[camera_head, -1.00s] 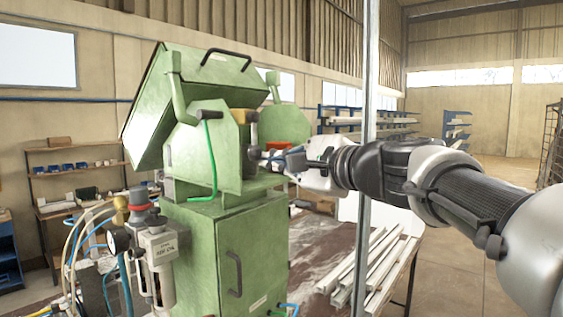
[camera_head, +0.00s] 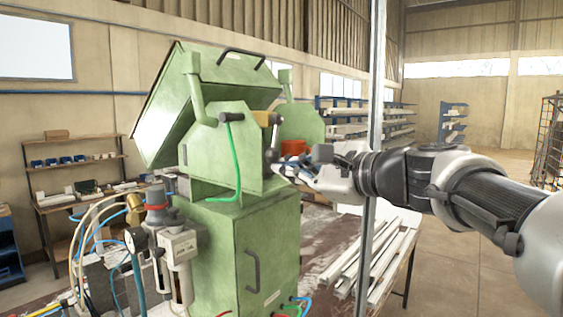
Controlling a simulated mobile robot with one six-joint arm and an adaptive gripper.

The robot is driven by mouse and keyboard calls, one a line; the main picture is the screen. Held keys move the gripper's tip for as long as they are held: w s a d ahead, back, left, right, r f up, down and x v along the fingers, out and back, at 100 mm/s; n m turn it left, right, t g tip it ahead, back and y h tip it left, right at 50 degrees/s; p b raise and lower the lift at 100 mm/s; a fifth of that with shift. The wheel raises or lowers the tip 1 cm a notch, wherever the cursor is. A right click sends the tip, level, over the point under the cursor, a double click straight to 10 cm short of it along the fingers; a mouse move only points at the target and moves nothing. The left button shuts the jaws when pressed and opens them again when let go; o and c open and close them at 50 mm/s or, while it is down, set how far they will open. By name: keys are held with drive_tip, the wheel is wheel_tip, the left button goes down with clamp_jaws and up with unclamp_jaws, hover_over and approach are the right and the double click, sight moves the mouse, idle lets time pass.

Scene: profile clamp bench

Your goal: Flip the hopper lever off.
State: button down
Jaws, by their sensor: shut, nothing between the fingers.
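The green machine (camera_head: 225,230) stands left of centre with its large hood (camera_head: 215,95) tilted up. On its upper housing are a black grip (camera_head: 231,117) above a green hose and a yellow block (camera_head: 262,119). A short dark-tipped part (camera_head: 272,152) sits on a stem below the yellow block. I cannot tell for sure which of these is the hopper lever. My gripper (camera_head: 284,167) reaches in from the right, shut and empty, its tips close to that dark-tipped part. I cannot tell whether they touch. The fingertips are small and partly lost against the machine.
A metal post (camera_head: 373,120) stands upright close to my arm. A table with pale profile bars (camera_head: 362,265) lies below my arm. Hoses and an air unit (camera_head: 175,250) crowd the machine's left front. An orange-red object (camera_head: 293,147) is behind my gripper.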

drive_tip(key=s+a+r+m+p, duration=0.2)
drive_tip(key=s+a+r+p, duration=0.1)
drive_tip(key=s+a+r, duration=0.2)
drive_tip(key=shift+s+a+r+g, duration=0.25)
drive_tip(key=shift+s+r+g, duration=0.05)
drive_tip(key=shift+s, duration=0.7)
idle(1.3)
wheel_tip(320, 180, down, 4)
drive_tip(key=b, duration=0.4)
drive_tip(key=v, duration=0.9)
drive_tip(key=shift+w+d+r+b, duration=0.25)
drive_tip(key=shift+d+b, duration=0.15)
drive_tip(key=shift+d, duration=0.1)
